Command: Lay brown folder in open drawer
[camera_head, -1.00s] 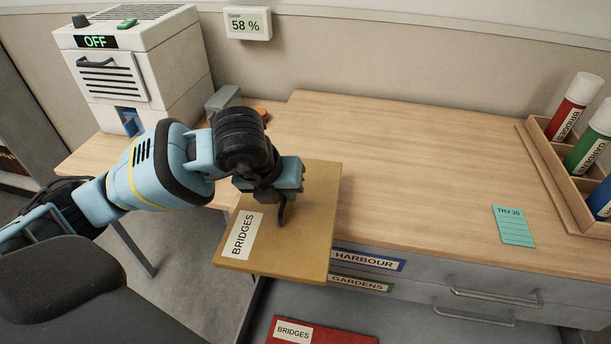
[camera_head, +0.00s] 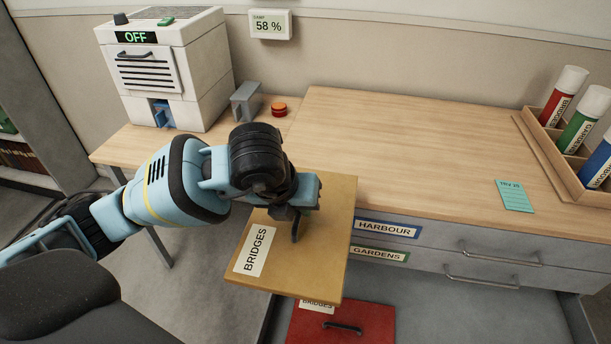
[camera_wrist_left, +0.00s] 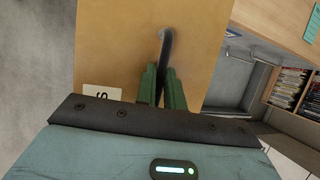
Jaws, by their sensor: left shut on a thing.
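The brown folder (camera_head: 322,225) has a white BRIDGES label and a dark handle on its top face. My left gripper (camera_head: 296,222) is shut on the folder by that handle and holds it flat in the air, in front of the desk edge. In the left wrist view the folder (camera_wrist_left: 120,45) fills the middle, with the green fingers (camera_wrist_left: 162,85) closed on the handle. The open drawer (camera_head: 450,312) is below and to the right, grey inside. My right gripper is not in view.
Closed drawers labelled HARBOUR (camera_head: 388,229) and GARDENS (camera_head: 379,254) sit under the desktop (camera_head: 420,160). A rack of labelled tubes (camera_head: 548,140) stands at right. A white OFF machine (camera_head: 165,70), a grey holder (camera_head: 246,101) and an orange-red button (camera_head: 279,109) stand at back left.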

